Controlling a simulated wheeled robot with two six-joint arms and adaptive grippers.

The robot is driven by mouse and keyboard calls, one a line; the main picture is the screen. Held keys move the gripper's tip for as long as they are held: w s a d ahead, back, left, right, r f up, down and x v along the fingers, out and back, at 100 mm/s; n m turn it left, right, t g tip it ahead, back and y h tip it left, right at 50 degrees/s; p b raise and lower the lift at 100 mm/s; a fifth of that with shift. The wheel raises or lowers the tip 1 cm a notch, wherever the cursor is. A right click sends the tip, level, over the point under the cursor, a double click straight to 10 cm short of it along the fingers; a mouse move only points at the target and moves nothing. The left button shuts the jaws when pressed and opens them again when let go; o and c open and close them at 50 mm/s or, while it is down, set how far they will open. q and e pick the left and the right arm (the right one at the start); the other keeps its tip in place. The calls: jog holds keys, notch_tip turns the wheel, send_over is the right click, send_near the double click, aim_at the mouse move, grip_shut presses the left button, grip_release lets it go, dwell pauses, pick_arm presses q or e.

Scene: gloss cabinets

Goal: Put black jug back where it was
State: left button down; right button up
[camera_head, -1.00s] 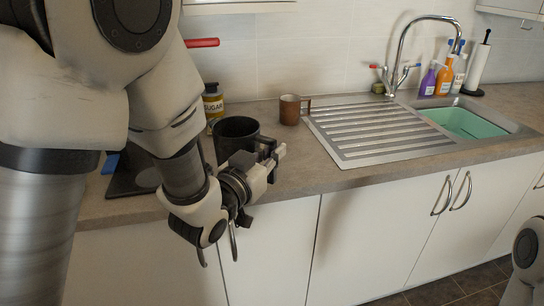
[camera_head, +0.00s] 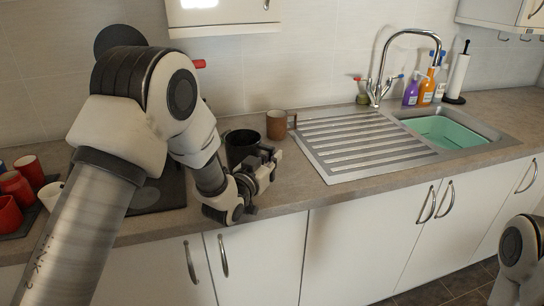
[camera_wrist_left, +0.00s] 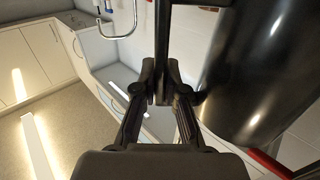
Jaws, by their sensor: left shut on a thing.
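The black jug (camera_head: 240,146) is upright at the counter, left of the brown mug (camera_head: 277,124). My left gripper (camera_head: 268,165) is on its right side, shut on its handle. In the left wrist view the jug's glossy body (camera_wrist_left: 268,70) fills the right, and its dark handle (camera_wrist_left: 163,45) is between the fingers (camera_wrist_left: 162,85). The arm hides the jug's lower part, so I cannot tell whether its base touches the counter. My right gripper is out of view.
The draining board (camera_head: 360,143) and sink with a green basin (camera_head: 450,131) are to the right. Bottles (camera_head: 411,93) and a paper roll (camera_head: 457,75) stand behind. A dark hob (camera_head: 165,190) is left of the jug. Red mugs (camera_head: 15,187) stand far left. Cabinet doors are below.

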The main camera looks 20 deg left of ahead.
pick_arm(q)
jog(key=shift+s, duration=0.1)
jog(key=c, duration=1.2)
grip_release()
jog(key=shift+c, duration=0.2)
jog(key=shift+r, duration=0.1)
jog(key=s+a+b, duration=0.2)
jog(key=s, duration=1)
jog(key=shift+a, duration=0.1)
